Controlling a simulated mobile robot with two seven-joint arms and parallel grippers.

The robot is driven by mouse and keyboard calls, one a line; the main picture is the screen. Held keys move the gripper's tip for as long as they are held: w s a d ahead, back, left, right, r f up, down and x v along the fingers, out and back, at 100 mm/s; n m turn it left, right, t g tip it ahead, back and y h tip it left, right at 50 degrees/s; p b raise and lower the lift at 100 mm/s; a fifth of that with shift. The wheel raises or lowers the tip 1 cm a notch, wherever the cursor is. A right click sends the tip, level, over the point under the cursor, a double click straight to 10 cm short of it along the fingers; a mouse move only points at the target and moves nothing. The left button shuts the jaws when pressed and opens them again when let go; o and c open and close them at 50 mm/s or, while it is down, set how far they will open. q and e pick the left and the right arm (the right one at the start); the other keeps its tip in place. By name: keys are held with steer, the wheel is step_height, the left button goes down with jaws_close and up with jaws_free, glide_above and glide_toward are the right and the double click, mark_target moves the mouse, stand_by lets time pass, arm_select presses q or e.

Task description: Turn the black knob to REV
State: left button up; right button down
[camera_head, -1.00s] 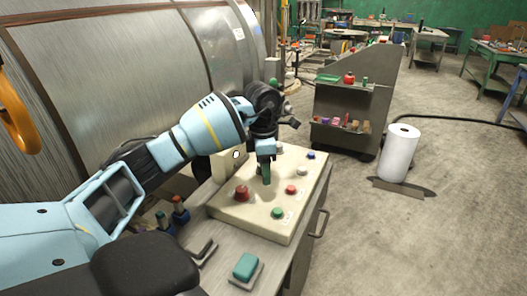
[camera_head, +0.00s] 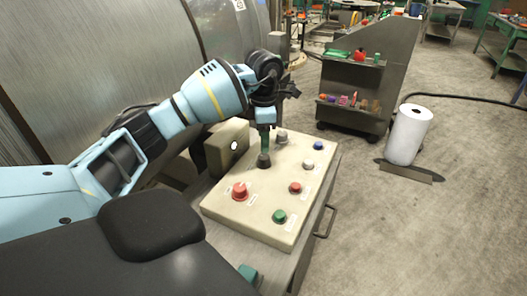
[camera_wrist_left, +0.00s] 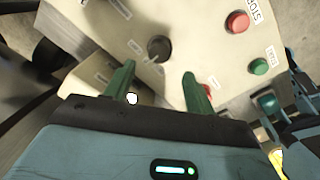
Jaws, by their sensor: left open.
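The black knob (camera_head: 263,161) stands on the cream control panel (camera_head: 232,216), near its left-hand side. In the left wrist view the knob (camera_wrist_left: 157,47) is dark and round, with small labels around it too blurred to read. My left gripper (camera_head: 265,138) is over the knob in the head view. In the left wrist view its two green fingers (camera_wrist_left: 158,72) are spread apart with nothing between them. The knob shows just beyond the fingertips, between their lines. I cannot tell which label the knob points to.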

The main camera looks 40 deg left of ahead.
mark_target(263, 156)
arm_select(q)
step_height(263, 156, down, 7)
steer(key=shift+w+a+r, duration=0.15)
steer(key=shift+r, duration=0.05)
steer(key=shift+c, duration=0.3)
steer(key=c, duration=0.9)
